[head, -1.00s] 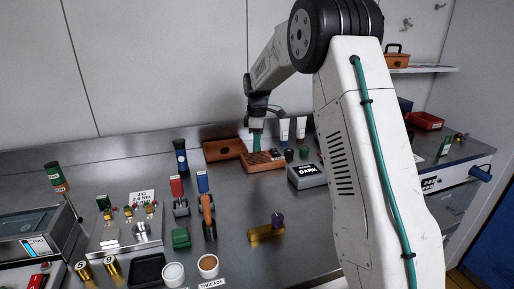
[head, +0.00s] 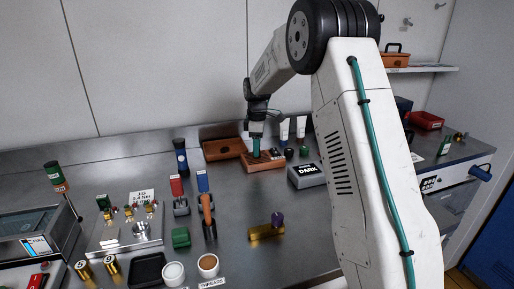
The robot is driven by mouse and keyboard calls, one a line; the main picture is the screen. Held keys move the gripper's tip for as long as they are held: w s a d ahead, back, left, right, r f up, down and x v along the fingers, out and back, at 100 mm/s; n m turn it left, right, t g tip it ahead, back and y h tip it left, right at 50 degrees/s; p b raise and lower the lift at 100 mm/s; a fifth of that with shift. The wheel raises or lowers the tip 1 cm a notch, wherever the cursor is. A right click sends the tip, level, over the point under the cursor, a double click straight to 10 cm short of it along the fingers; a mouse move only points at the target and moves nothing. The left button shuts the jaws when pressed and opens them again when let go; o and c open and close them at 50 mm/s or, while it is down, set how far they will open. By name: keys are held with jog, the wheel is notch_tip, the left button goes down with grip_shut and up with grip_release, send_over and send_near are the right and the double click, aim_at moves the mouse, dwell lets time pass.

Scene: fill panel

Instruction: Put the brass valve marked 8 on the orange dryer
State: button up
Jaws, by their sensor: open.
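My gripper (head: 257,132) is at the back of the bench, pointing down above an orange-brown block (head: 275,163). A teal piece (head: 256,149) is upright just below it, at the block; I cannot tell whether it is a finger or a separate item. My gripper is open, and no brass part shows in it. Two brass cylinders (head: 110,265) with dark, numbered tops stand at the front left; their digits are too small to read surely. A brass piece with a purple knob (head: 266,231) lies mid-bench. I cannot tell which orange item is the dryer.
A brown-orange tray (head: 222,150) is behind the block. A grey box labelled DARK (head: 308,176) stands right of it, near white tubes (head: 284,131). A metal jig (head: 125,235) and a black tray (head: 147,270) are at left. Another orange box (head: 397,56) is on the shelf.

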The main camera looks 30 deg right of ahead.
notch_tip(320, 180, up, 11)
jog(key=s+a+r+m, duration=0.2)
jog(key=s+a+r, duration=0.35)
jog(key=s, duration=0.35)
jog(key=s+a+r+m+t, duration=0.1)
jog(key=s+a+m, duration=0.2)
jog(key=s, duration=0.8)
jog(key=s+a+r+m, duration=0.1)
jog(key=s+a+m, duration=0.25)
jog(key=s, duration=0.85)
jog(key=s+a+f+m, duration=0.1)
jog(key=s+f, duration=0.2)
jog(key=s, duration=0.3)
jog(key=s+a+f+m, duration=0.1)
jog(key=s+f, duration=0.3)
jog(key=s, duration=0.3)
jog(key=shift+a+m, duration=0.3)
jog(key=shift+m, duration=0.05)
